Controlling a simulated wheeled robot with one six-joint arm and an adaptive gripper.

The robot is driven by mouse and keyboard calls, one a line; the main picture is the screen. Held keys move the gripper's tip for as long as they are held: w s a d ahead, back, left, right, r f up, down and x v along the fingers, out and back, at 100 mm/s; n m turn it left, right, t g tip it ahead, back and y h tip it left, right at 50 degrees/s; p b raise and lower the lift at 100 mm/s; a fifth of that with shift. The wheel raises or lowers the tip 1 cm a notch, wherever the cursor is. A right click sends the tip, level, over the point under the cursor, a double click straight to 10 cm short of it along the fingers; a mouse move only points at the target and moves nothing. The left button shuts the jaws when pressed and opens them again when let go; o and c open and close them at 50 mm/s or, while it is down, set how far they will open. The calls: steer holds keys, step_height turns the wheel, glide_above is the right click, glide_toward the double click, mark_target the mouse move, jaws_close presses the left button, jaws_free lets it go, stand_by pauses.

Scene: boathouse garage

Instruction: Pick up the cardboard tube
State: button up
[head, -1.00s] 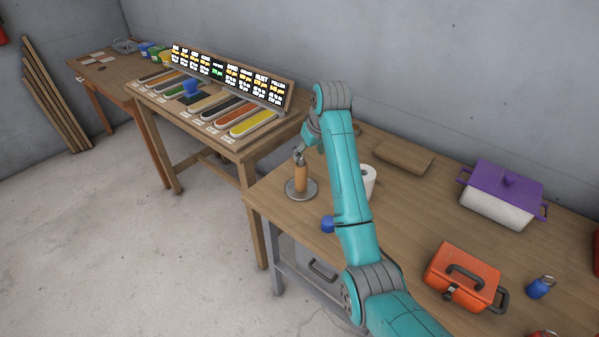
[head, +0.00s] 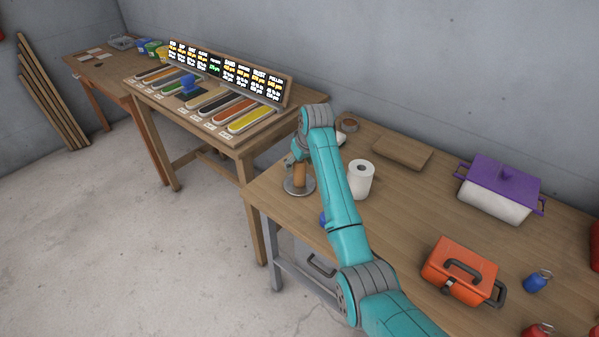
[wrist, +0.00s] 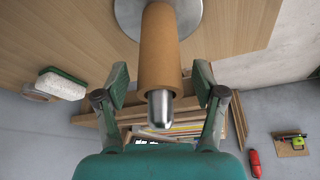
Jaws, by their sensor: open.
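The brown cardboard tube (head: 299,175) stands upright on a round metal base (head: 299,189) near the left end of the workbench. In the wrist view the tube (wrist: 160,50) fits around a metal rod, whose rounded silver tip (wrist: 160,108) sticks out of the tube's near end. My gripper (wrist: 160,84) is open, with one finger on each side of the tube's upper end. Gaps show between both fingers and the tube. In the head view my gripper (head: 300,150) is at the tube's top and partly hidden by my arm.
A white paper roll (head: 360,182) stands to the right of the tube. A tape roll (head: 348,125) and a green-and-white brush (wrist: 62,84) lie behind. A wooden board (head: 402,153), purple-lidded pot (head: 500,190) and orange toolbox (head: 460,270) are farther right. A blue object is partly hidden by my arm.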

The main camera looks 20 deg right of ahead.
steer(key=c, duration=0.9)
steer(key=shift+c, duration=0.2)
steer(key=shift+r, duration=0.1)
